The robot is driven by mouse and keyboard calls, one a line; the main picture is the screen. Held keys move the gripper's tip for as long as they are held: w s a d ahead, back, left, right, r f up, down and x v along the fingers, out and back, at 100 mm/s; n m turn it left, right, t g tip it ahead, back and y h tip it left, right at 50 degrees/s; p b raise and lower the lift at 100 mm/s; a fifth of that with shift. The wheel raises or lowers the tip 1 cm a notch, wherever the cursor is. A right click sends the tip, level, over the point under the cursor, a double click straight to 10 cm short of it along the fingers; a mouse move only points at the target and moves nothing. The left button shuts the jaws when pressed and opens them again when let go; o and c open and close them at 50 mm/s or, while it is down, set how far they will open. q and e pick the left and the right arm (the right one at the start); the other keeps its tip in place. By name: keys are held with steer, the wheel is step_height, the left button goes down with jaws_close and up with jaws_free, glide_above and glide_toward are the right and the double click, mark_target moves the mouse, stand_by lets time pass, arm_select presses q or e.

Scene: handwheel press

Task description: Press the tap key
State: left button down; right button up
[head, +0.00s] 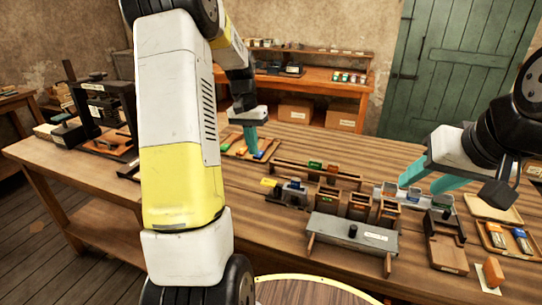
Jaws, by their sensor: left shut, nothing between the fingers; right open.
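I cannot tell for certain which thing is the tap key. A grey-topped bench piece (353,236) with a small black knob stands at the table's front middle. A brown wooden block with a dark knob (446,214) stands to its right, below my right gripper. My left gripper (254,152) is shut and empty, its teal fingers pointing down over a tray (233,148) of small coloured pieces further back. My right gripper (424,184) is open and empty, above the table's right part, left of and above a tray with battery-like pieces. My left arm hides part of the table's left.
A dark press (105,112) stands at the table's left end. Several small wooden holders (361,206) and a long rack (318,174) fill the middle. A tray (498,213) lies at the right. The tabletop (330,148) behind the rack is clear.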

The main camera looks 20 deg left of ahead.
arm_select(q)
steer(key=shift+a+r, duration=0.2)
steer(key=shift+r, duration=0.45)
steer(key=shift+a+r, duration=0.15)
steer(key=shift+r, duration=0.45)
steer(key=s+d+r+t, duration=0.3)
steer(key=s+d+r, duration=0.5)
steer(key=s+r, duration=0.35)
steer(key=s+d+t+h, duration=0.1)
steer(key=s+d+t, duration=0.2)
steer(key=s, duration=1)
steer(key=shift+s+d+f, duration=0.3)
steer(key=shift+d+f, duration=0.05)
steer(key=shift+d, duration=0.65)
